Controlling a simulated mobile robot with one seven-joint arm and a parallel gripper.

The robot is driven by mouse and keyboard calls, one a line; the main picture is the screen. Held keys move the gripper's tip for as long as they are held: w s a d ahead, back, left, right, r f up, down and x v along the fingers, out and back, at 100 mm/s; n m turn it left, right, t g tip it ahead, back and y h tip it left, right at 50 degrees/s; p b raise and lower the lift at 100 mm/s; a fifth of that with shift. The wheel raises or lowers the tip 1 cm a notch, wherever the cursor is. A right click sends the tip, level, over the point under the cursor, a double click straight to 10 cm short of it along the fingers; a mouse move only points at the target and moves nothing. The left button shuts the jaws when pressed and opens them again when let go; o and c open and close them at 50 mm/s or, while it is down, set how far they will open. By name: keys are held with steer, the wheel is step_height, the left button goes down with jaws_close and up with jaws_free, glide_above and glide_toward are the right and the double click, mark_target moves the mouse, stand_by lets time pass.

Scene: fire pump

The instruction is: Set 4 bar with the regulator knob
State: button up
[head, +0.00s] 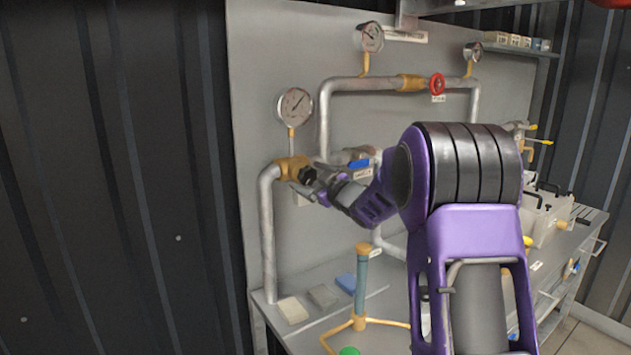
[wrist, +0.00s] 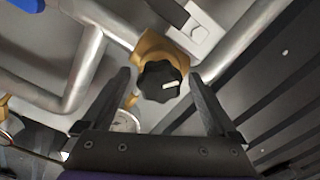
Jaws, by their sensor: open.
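The regulator knob (wrist: 160,82) is black and lobed with a white pointer mark, mounted on a brass body (wrist: 155,45) in the wrist view. In the head view the knob (head: 307,175) sits at the brass regulator (head: 288,168), low on the left of the pipe panel. My gripper (wrist: 160,85) is open, with one finger on each side of the knob and visible gaps between. In the head view my gripper (head: 318,186) is right at the knob and partly hides it. A round gauge (head: 295,107) stands above the regulator; its reading is too small to tell.
Two more gauges (head: 369,37) (head: 473,51) and a red handwheel (head: 437,83) are higher on the panel. A blue lever (head: 359,163) is just right of my gripper. The bench below holds blocks (head: 292,310) and a yellow-footed stand (head: 361,285). Pipes run close around the knob.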

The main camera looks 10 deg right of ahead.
steer(key=b+v, duration=0.1)
steer(key=v, duration=1.6)
steer(key=shift+s, duration=0.2)
